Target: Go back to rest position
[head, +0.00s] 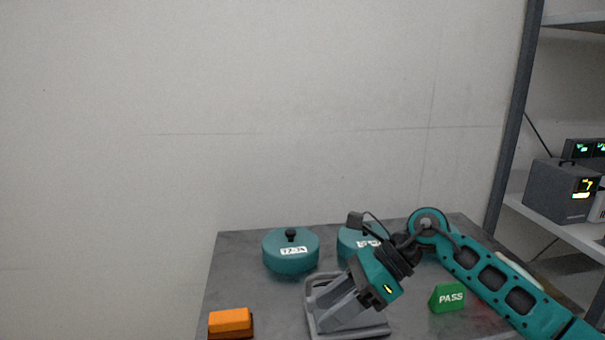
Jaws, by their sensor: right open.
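My right gripper (338,307) is open over a grey tray (312,296) on the dark tabletop. Its fingers point down and to the left, and I see nothing between them. Whether the fingers touch the tray I cannot tell. My right arm comes in from the lower right and reaches across the table. My left gripper is not in view.
On the grey table (235,270) stand a teal lidded pot (291,252) with a black knob and a second teal one (352,241), partly hidden by my arm. An orange block (230,322) lies front left. A green PASS block (447,298) sits right. A shelf (570,232) holds devices.

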